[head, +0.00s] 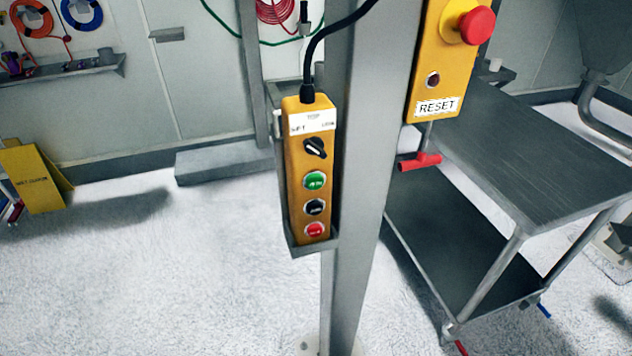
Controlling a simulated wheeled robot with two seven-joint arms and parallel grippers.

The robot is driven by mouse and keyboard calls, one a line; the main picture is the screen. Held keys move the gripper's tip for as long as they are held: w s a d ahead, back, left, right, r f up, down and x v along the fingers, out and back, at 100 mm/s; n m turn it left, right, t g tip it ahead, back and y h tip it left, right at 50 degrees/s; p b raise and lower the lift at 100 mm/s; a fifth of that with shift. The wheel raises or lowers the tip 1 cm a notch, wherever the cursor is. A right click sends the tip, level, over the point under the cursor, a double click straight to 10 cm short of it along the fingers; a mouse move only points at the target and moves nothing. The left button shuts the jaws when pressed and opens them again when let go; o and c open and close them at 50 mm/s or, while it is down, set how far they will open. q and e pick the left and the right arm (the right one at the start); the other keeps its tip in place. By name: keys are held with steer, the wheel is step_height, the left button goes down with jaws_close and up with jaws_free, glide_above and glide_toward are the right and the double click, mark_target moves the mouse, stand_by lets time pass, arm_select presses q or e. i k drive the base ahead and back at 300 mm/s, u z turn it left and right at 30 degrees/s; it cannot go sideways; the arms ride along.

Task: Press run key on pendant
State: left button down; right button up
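The pendant (294,188) is a tall yellow control box, upright in a grey holder on the left side of a metal post. A black cable leaves its top. From top to bottom it has a white label, a black rotary selector (315,148), a green button (315,181), a black button (315,207) and a red button (314,230). The lettering on the buttons is too small to read surely; the green one is likely the run key. Neither of my grippers shows in the head view.
The grey post (365,190) stands right beside the pendant. A yellow box with a red mushroom button (477,25) and RESET label (437,107) is at upper right. A metal cart (530,160) stands at right. A yellow floor sign (32,176) is at left.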

mark_target(315, 180)
steer(key=u, duration=1.2)
steer(key=k, duration=0.95)
steer(key=z, duration=1.2)
steer(key=i, duration=0.5)
steer(key=u, duration=0.05)
